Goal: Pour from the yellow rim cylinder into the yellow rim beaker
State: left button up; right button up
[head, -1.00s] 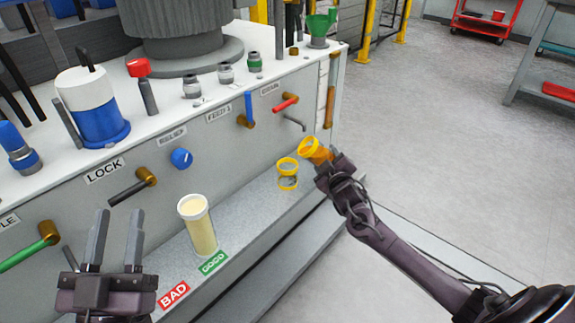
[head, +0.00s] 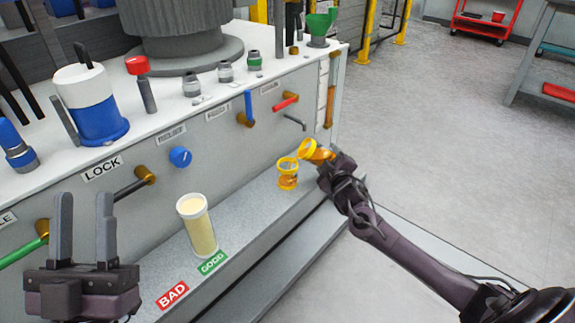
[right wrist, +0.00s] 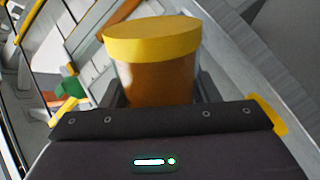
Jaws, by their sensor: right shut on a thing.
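My right gripper (head: 331,163) is shut on the yellow rim cylinder (head: 316,150), which is tilted to the left. In the right wrist view the cylinder (right wrist: 155,75) shows a yellow rim and amber contents between the fingers. The yellow rim beaker (head: 288,179) stands upright on the grey ledge, just below and left of the cylinder's mouth. A thin amber stream (head: 299,158) runs from the mouth to the beaker, and amber shows inside the beaker. My left gripper (head: 84,228) is open and empty at the lower left.
A tall white-rimmed cylinder with pale yellow contents (head: 199,228) stands on the ledge (head: 245,213) near the green GOOD (head: 213,263) and red BAD (head: 172,295) labels. Levers and a blue knob (head: 181,157) stick out of the panel behind.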

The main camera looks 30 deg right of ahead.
pick_arm(q)
jog(key=shift+w+f+y, duration=0.15)
jog(key=shift+y, duration=0.15)
pick_arm(e)
jog(key=shift+r+n, duration=0.4)
jog(key=shift+r, duration=0.1)
jog(key=shift+d+r+n, duration=0.1)
jog(key=shift+r+n, duration=0.3)
jog(key=shift+r, duration=0.05)
dwell(0.5)
jog(key=shift+r, duration=0.15)
dwell(0.6)
jog(key=shift+f+m, duration=0.4)
jog(key=shift+f, duration=0.4)
jog(key=shift+f+m, duration=0.15)
jog(key=shift+m, duration=0.45)
pick_arm(q)
notch_tip(320, 180, down, 7)
jog(key=w+d+g+y+p, duration=0.1)
jog(key=w+g, duration=0.2)
jog(key=g, duration=0.1)
jog(key=shift+d+y, duration=0.3)
jog(key=shift+d, duration=0.05)
pick_arm(e)
jog(key=shift+w+a+m, duration=0.1)
jog(key=shift+a+m, duration=0.2)
jog(key=shift+m, duration=0.5)
